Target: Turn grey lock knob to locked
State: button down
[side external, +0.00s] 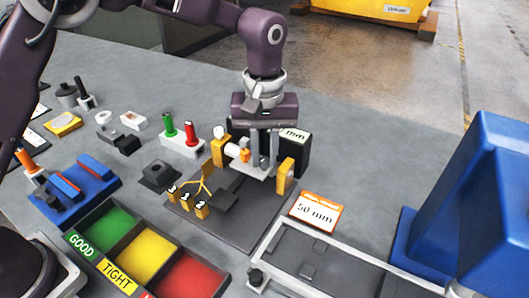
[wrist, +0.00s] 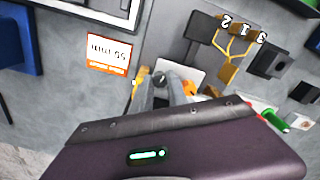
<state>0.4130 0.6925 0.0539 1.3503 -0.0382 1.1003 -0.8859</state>
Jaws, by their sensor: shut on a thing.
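My gripper (side external: 261,158) points down over the fixture on the dark grey base plate (side external: 240,222), between two yellow posts. In the wrist view its fingers (wrist: 168,90) are close together around a small dark grey part, which looks like the grey lock knob (wrist: 160,79). The fingers hide most of this knob, and in the side view I cannot make it out. Its turn angle and any lock marking cannot be read. A white and orange part (side external: 236,150) sits just left of the fingers. A pale plate (side external: 248,169) lies beneath them.
A black block (side external: 293,153) labelled mm stands close behind the gripper. A 50 mm card (side external: 316,211) lies to the right. Green, yellow and red bins (side external: 148,252), numbered yellow tags (side external: 186,200) and a blue machine (side external: 470,200) are around the plate.

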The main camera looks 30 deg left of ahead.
aim_at(264, 159)
jog(key=m, duration=1.1)
jog(key=shift+r, duration=0.1)
jog(key=shift+m, duration=2.1)
jog(key=c, duration=1.3)
grip_release()
notch_tip(264, 159, up, 7)
jog(key=shift+r, duration=0.1)
